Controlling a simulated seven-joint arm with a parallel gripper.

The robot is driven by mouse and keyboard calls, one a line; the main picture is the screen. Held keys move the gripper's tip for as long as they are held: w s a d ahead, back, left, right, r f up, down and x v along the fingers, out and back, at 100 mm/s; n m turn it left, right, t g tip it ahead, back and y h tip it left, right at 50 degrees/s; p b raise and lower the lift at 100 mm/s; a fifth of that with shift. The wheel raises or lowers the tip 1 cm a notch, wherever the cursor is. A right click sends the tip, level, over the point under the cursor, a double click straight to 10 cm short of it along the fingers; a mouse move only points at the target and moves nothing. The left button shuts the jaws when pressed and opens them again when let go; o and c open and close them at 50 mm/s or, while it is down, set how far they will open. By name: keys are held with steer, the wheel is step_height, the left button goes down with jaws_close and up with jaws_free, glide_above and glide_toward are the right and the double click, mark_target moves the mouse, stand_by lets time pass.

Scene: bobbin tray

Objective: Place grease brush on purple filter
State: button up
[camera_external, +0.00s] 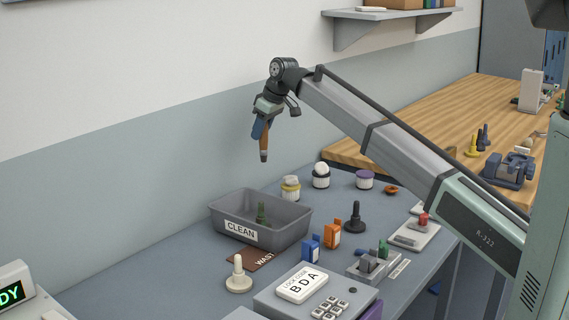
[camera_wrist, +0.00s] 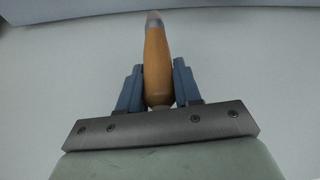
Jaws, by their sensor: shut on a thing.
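My gripper (camera_external: 262,127) is raised in the air above and behind the grey bin, with its blue fingers pointing down. It is shut on the grease brush (camera_external: 264,142), which has an orange-brown wooden handle and a grey tip and hangs nearly upright. In the wrist view the brush (camera_wrist: 156,60) sits between the two blue fingers (camera_wrist: 157,88), its grey end farthest from the gripper. The two are well apart.
A white-topped filter (camera_external: 321,177) and a yellow-topped one (camera_external: 290,188) stand left of the purple filter. The grey CLEAN bin (camera_external: 282,241) holds a green item. An orange ring (camera_external: 391,190) and a dark peg (camera_external: 355,219) are near the purple filter.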

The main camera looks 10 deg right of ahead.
steer(key=w+d+r+m, duration=0.1)
steer(key=w+d, duration=0.2)
steer(key=d, duration=0.8)
steer(key=w+d+r+m+t+h, duration=0.1)
steer(key=w+d+m, duration=0.15)
steer(key=d, duration=0.75)
steer(key=w+d+r+m, duration=0.1)
steer(key=w+d, duration=0.2)
steer(key=d, duration=0.8)
step_height(320, 180, down, 11)
steer(key=s+d+m, duration=0.1)
steer(key=s+d, duration=0.1)
steer(key=shift+s+m+h, duration=0.35)
steer(key=shift+h, duration=0.05)
steer(key=o, duration=1)
steer(key=v, duration=1.2)
steer(key=shift+s+r, duration=0.1)
steer(key=shift+s, duration=0.1)
